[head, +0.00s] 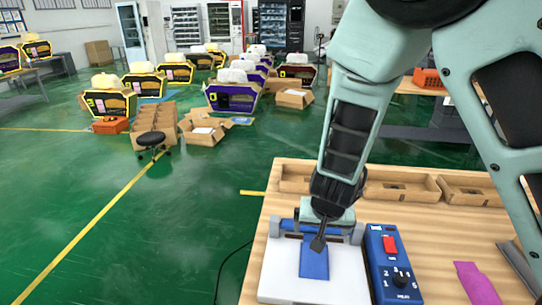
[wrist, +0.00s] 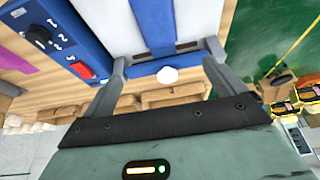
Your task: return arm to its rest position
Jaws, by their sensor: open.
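My gripper (head: 318,240) points down over the white and blue device on the wooden table. In the wrist view my gripper (wrist: 166,56) is open, its two grey fingers spread apart. A small white rounded piece (wrist: 167,75) shows between the fingers; the frames do not show whether they touch it. The device has a white plate (head: 340,278) with a blue strip (head: 314,262) lying on it. Beside it is a blue control box (head: 388,255) with a red switch and a black dial. My arm hides part of the device's back.
Shallow cardboard trays (head: 402,186) line the table's back edge. A magenta piece (head: 477,283) lies at the right. The green floor (head: 90,200) is open on the left. A black stool (head: 152,143), cardboard boxes and several coloured stations stand behind.

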